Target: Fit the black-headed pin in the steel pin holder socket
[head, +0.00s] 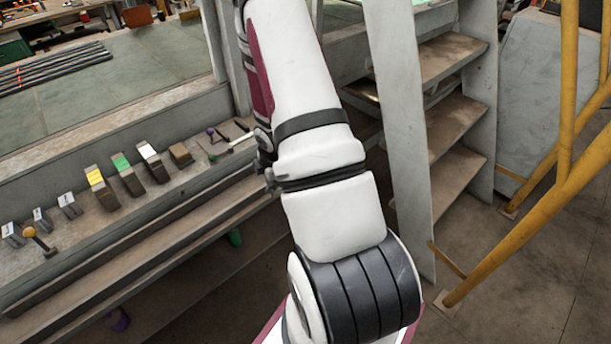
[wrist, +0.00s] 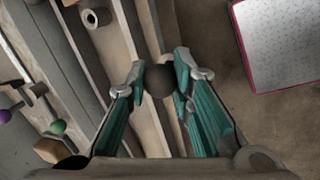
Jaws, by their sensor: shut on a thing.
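My gripper (wrist: 162,82) is shut on the black-headed pin in the wrist view. The round black head (wrist: 159,80) shows between the two teal fingers, and the shaft is hidden below it. In the wrist view, the pin is over the lower ledges, apart from the bench-top parts. A small grey hollow cylinder (wrist: 38,89) lies to the left, and a pale hollow piece (wrist: 97,17) is at the top. I cannot tell whether either is the steel pin holder. In the head view, my arm hides my gripper and the held pin.
A brown block (head: 181,154) and blocks with white (head: 148,150), green (head: 122,163) and yellow (head: 95,176) tops stand along the ledge. Purple-headed (wrist: 6,116) and green-headed (wrist: 58,126) pins lie nearby. A yellow railing (head: 530,205) and grey shelving (head: 405,130) stand right.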

